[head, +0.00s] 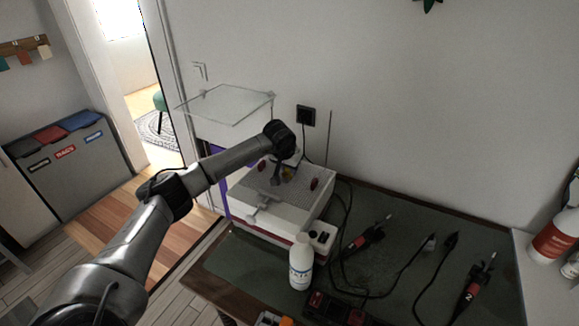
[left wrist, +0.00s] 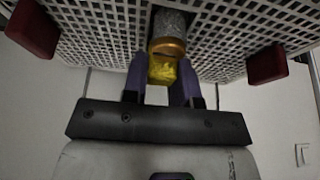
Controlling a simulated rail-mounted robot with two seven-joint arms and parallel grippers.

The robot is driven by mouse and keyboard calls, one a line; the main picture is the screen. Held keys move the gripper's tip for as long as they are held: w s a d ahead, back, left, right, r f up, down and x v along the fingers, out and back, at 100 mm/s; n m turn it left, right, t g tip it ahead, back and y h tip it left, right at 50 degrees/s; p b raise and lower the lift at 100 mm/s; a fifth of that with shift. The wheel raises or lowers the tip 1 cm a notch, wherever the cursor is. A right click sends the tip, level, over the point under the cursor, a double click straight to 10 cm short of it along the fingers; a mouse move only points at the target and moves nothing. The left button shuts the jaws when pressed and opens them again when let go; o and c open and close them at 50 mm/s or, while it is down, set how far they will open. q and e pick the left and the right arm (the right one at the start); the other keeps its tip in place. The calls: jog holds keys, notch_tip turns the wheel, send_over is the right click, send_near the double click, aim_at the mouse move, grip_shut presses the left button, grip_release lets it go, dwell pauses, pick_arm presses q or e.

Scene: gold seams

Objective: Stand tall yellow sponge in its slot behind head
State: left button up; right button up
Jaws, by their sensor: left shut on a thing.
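The yellow sponge (left wrist: 162,69) shows in the left wrist view between the two fingers of my left gripper (left wrist: 161,82), which is shut on it. In the head view the sponge is a small yellow patch (head: 289,174) beside my left gripper (head: 283,171), over the white perforated-top unit (head: 253,190). A grey cylindrical head with a brass-coloured rim (left wrist: 168,38) is right next to the sponge in the left wrist view and partly overlaps it. I cannot tell whether they touch. The slot is not discernible. My right gripper is not in view.
A white bottle (head: 301,262) stands in front. Cables and handheld tools (head: 369,237) lie on the dark green mat (head: 395,282) to the right.

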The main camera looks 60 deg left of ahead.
pick_arm(q)
jog(key=shift+f, duration=0.4)
jog(key=o, duration=1)
jog(key=shift+c, duration=0.2)
jog(key=shift+r, duration=0.15)
jog(key=shift+r+p, duration=1.25)
jog(key=shift+r, duration=0.1)
jog(key=shift+r+p, duration=1.9)
jog(key=shift+r, duration=0.1)
